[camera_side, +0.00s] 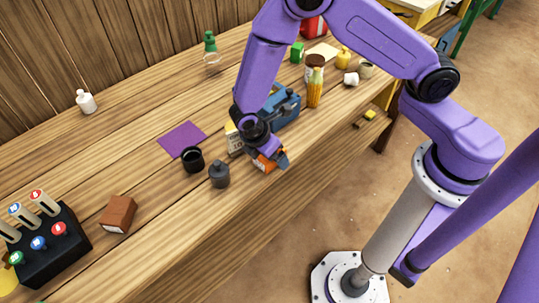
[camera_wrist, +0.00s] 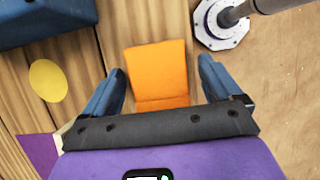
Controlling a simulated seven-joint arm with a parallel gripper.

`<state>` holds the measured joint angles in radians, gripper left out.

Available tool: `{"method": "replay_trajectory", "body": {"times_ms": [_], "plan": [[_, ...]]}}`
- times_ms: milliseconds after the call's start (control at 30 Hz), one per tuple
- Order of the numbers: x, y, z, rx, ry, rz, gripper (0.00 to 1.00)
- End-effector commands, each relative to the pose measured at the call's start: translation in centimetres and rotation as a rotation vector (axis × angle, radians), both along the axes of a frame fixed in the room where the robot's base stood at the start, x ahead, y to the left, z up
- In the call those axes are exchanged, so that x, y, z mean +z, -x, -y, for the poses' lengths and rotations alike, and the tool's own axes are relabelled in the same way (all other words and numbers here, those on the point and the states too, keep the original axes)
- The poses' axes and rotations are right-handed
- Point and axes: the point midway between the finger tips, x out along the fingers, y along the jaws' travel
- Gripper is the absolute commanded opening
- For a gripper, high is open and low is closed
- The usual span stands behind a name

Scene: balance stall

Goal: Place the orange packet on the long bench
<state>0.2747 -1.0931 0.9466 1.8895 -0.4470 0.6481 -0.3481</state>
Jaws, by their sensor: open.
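The orange packet (camera_side: 263,163) is at the front edge of the long bench (camera_side: 165,215) in the side view, partly hidden by my gripper (camera_side: 270,160). In the wrist view the packet (camera_wrist: 158,72) lies between the two blue fingers of my gripper (camera_wrist: 162,76), with a gap on each side. My gripper is open around the packet and points down at the bench. The packet seems to rest on the bench, but its underside is hidden.
A dark grey jar (camera_side: 219,175) and a black mug (camera_side: 193,160) stand left of my gripper. A blue toolbox (camera_side: 286,108) is behind it. A purple mat (camera_side: 182,139) lies farther back. A brown box (camera_side: 118,214) stands front left, with bare planks around it.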

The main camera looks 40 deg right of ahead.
Motion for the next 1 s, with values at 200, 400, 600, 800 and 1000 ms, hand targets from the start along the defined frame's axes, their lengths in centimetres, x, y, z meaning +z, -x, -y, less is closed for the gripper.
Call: {"method": "replay_trajectory", "body": {"times_ms": [200,400,600,800,1000], "plan": [[0.0,0.0,0.0,-0.001,-0.001,0.0,0.92],[0.0,0.0,0.0,0.0,0.0,0.0,0.3],[0.0,0.0,0.0,0.0,0.0,0.0,0.25],[0.4,0.0,0.0,0.0,0.0,0.001,0.25],[2.2,-0.1,0.0,-0.002,-0.002,0.003,0.25]]}}
